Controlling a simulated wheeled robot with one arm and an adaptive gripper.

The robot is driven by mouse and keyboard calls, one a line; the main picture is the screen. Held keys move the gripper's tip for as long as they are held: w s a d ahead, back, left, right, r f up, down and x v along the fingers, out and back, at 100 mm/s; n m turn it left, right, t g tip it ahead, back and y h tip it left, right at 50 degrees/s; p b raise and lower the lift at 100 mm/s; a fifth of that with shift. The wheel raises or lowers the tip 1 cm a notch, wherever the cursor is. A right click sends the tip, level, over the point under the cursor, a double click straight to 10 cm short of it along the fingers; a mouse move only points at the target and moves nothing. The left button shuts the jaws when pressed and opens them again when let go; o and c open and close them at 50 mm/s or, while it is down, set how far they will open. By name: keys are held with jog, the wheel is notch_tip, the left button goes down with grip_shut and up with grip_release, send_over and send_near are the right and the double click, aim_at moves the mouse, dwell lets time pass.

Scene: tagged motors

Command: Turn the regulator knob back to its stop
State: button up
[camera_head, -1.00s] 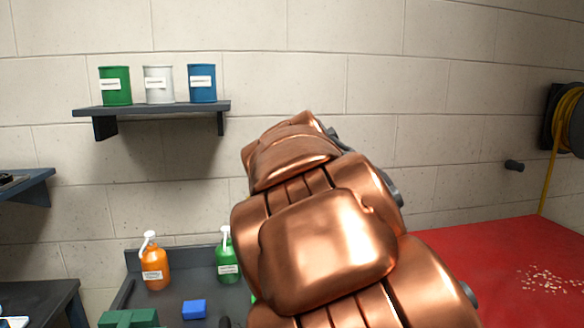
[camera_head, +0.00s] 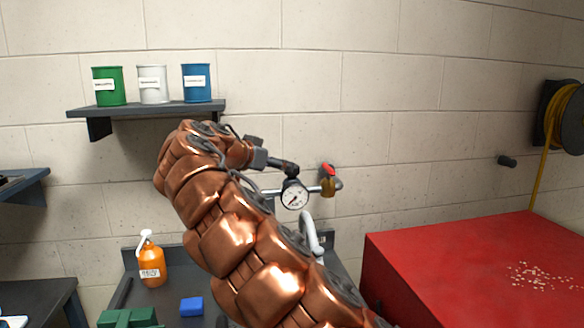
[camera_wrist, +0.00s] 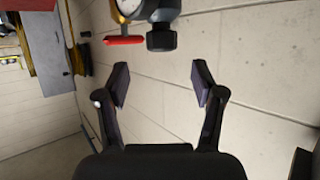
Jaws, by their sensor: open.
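The regulator is on the wall pipe, with its round white gauge (camera_head: 294,195) facing me. In the wrist view its dark ribbed knob (camera_wrist: 161,39) points toward my gripper (camera_wrist: 161,80), beyond the fingertips and roughly centred between them. The gauge (camera_wrist: 129,7) is partly cut off at the top of that view. My gripper is open and empty, with only wall showing between its fingers. In the head view my gripper (camera_head: 260,156) is just left of the regulator; the fingers are too small there to tell from the knob.
A red valve lever (camera_head: 328,170) sits right of the gauge, and beside the knob in the wrist view (camera_wrist: 123,40). A shelf (camera_head: 150,108) with cans is at upper left. An orange bottle (camera_head: 151,266) stands below. A red cabinet (camera_head: 440,265) is at right.

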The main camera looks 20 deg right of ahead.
jog(key=shift+p+x, duration=1.05)
jog(key=shift+x, duration=2.9)
jog(key=c, duration=1.2)
